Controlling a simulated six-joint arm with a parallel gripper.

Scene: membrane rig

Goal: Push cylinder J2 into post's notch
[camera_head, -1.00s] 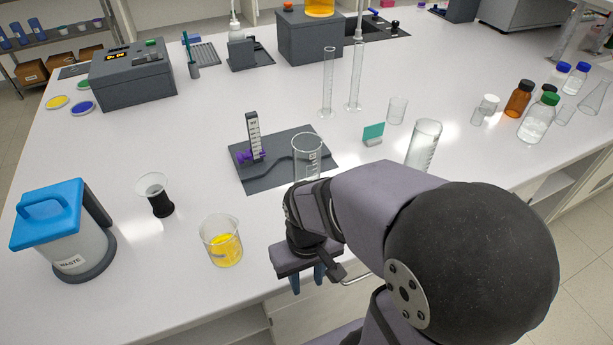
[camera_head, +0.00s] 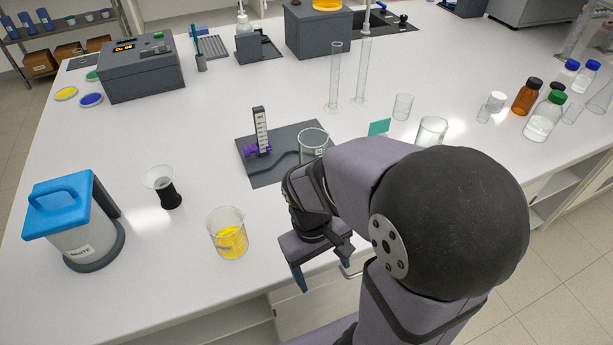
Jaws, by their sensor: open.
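A narrow upright post (camera_head: 261,131) with a white scale face stands on a dark mat (camera_head: 266,178). A small purple piece (camera_head: 252,150) sits at the foot of the post, and a dark tube runs from there towards the right. No J2 label is readable, so I cannot tell which part is cylinder J2. The notch is too small to make out. My gripper (camera_head: 324,273) is open and empty, fingers pointing down near the bench's front edge. It is nearer the camera than the mat and post, well apart from both.
A clear beaker (camera_head: 313,139) stands on the mat's right part, behind my arm. A beaker with yellow content (camera_head: 229,240), a black-based funnel stand (camera_head: 168,193) and a blue-lidded waste bin (camera_head: 70,215) stand left of my gripper. Tall glass cylinders (camera_head: 335,80) stand behind. The bench left of the mat is clear.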

